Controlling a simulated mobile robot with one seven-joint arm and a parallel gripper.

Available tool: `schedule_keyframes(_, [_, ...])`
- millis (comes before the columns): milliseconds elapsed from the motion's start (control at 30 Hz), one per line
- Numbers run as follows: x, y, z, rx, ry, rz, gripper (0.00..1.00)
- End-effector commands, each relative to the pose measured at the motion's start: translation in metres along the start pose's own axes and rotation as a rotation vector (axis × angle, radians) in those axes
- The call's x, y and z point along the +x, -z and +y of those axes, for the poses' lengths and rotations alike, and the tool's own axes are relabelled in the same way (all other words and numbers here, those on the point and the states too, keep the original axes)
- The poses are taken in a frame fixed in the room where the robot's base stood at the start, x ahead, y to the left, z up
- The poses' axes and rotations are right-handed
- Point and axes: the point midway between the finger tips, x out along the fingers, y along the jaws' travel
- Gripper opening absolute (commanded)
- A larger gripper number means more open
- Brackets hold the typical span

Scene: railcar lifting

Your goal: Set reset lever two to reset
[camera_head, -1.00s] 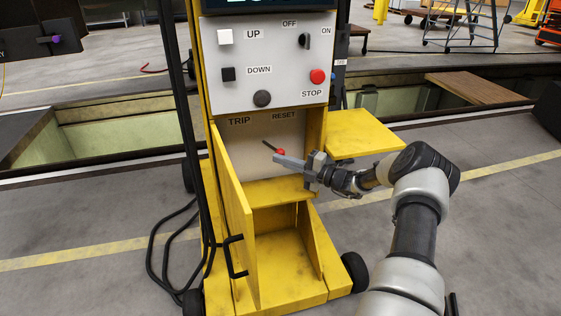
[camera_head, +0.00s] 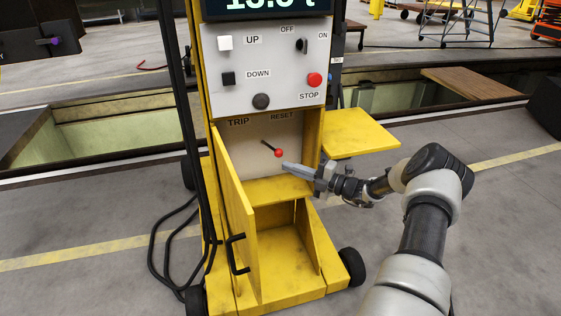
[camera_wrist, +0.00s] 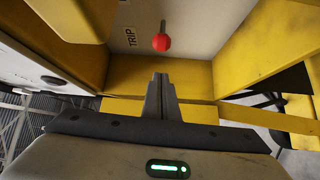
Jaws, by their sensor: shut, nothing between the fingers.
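The reset lever (camera_head: 271,149) is a thin dark rod with a red ball knob, on the pale panel (camera_head: 257,135) under the TRIP and RESET labels. Its rod slants down to the right, so the knob is on the lower right. In the wrist view the red knob (camera_wrist: 161,42) hangs just beyond my fingertips, near the TRIP label. My gripper (camera_head: 286,166) is shut and empty, just right of and below the knob, with a small gap apparent. It also shows in the wrist view (camera_wrist: 161,76). No lever number is visible.
The yellow cabinet door (camera_head: 233,210) stands open at the left of the recess. A yellow side shelf (camera_head: 358,134) juts out at the right. The upper panel (camera_head: 268,66) carries buttons and a switch. Black cables (camera_head: 168,245) hang at the left.

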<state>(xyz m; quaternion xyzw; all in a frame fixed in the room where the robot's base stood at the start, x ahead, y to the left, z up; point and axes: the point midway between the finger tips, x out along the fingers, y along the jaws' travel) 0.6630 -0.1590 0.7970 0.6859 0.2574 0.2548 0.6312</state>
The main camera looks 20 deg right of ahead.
Motion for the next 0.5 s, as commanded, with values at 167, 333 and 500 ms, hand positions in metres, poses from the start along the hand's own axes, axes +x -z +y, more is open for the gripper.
schedule_keyframes(167, [-0.028,-0.005,0.001,0.001,0.000,0.001,0.00])
schedule_keyframes(333, [-0.040,-0.007,0.001,0.001,-0.002,0.004,0.00])
schedule_keyframes(500, [-0.041,-0.007,0.001,0.001,-0.001,0.005,0.00])
